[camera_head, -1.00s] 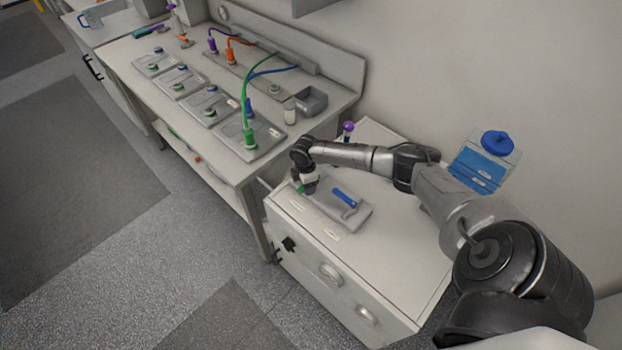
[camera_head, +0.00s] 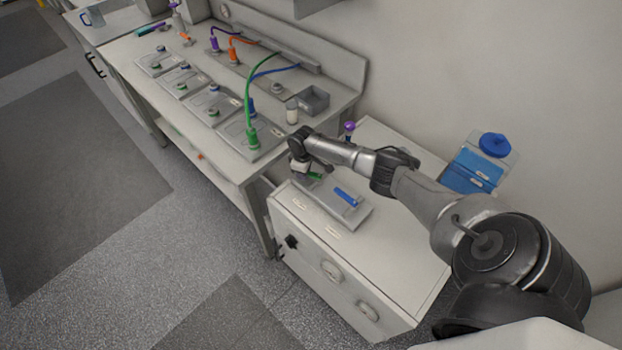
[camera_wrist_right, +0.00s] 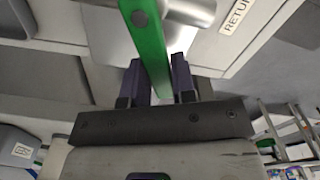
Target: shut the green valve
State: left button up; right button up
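The green valve's handle (camera_head: 317,176) is a flat green lever at the far end of the grey plate (camera_head: 331,214) on the white cabinet. My right gripper (camera_head: 306,172) is at that lever, at its left side in the head view. The valve's base is partly hidden in the head view. My left gripper is not in view.
A blue-handled valve (camera_head: 345,196) stands on the same plate, close by. A purple knob (camera_head: 350,127) rises behind. A label reading "RETU…" (camera_wrist_right: 236,14) is beside the valve. A bench (camera_head: 215,150) with fixtures and coloured cables stands to the left. The cabinet top (camera_head: 400,235) is clear towards the front right.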

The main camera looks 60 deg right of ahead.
jog(key=shift+s+a+f, duration=0.1)
jog(key=shift+d+m+p, duration=0.35)
jog(key=shift+d+m, duration=0.05)
jog(key=shift+m, duration=0.5)
jog(key=shift+d+m, duration=0.3)
jog(key=shift+m, duration=0.4)
jog(key=shift+d+m, duration=0.45)
jog(key=shift+m, duration=0.35)
jog(key=shift+s+d, duration=0.1)
jog(key=shift+d, duration=0.15)
jog(key=shift+o, duration=1.2)
